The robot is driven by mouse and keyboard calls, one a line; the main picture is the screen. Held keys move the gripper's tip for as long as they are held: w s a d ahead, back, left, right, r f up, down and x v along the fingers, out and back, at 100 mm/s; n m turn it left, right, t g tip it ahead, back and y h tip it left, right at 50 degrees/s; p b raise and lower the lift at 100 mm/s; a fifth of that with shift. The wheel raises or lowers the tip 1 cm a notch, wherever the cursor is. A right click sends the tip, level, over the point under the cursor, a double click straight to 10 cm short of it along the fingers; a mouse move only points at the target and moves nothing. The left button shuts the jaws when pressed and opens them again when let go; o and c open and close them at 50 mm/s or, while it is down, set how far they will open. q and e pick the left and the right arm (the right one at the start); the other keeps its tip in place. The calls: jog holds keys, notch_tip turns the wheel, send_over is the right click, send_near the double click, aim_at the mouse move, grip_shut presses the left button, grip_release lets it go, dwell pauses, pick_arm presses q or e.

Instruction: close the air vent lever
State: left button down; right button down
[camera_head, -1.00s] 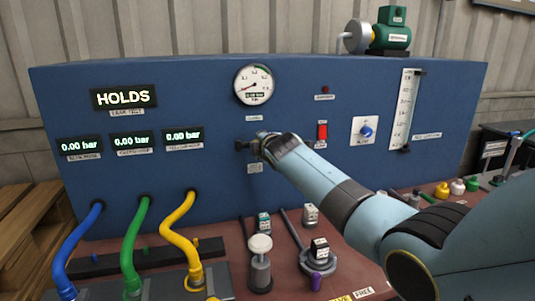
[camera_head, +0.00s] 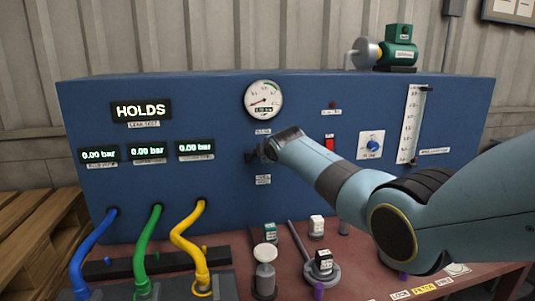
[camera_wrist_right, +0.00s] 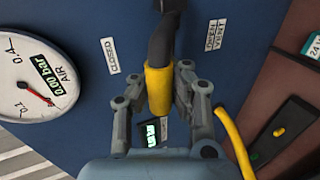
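The air vent lever (camera_wrist_right: 160,88) is a dark bar with a yellow grip sleeve on the blue panel, seen in the right wrist view. It lies between a label reading CLOSED (camera_wrist_right: 110,55) and a second label (camera_wrist_right: 213,35). My right gripper (camera_wrist_right: 163,92) has its two fingers on either side of the yellow sleeve, close against it, and seems shut on it. In the head view, my right gripper (camera_head: 266,150) is at the panel below the gauge and hides most of the lever. My left gripper is not in view.
The round AIR gauge (camera_head: 263,100) reads about zero, above the lever. The HOLDS display (camera_head: 141,110) and several pressure displays are at left. Blue, green and yellow hoses (camera_head: 187,240) run down at the lower left. Small fittings stand on the red bench (camera_head: 345,262).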

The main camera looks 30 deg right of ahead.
jog(key=shift+w+r, duration=0.1)
jog(key=shift+r, duration=0.35)
jog(key=c, duration=1.8)
grip_release()
jog(key=shift+d, duration=0.1)
jog(key=o, duration=0.4)
jog(key=shift+s+r, duration=0.25)
jog(key=shift+s, duration=0.3)
jog(key=shift+o, duration=1.3)
jog(key=shift+w+f, duration=0.1)
jog(key=shift+f, duration=0.15)
jog(key=shift+s+a, duration=0.2)
jog(key=shift+s, duration=0.1)
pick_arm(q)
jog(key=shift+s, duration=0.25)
pick_arm(e)
jog(key=v, duration=1.1)
jog(key=shift+s, duration=0.2)
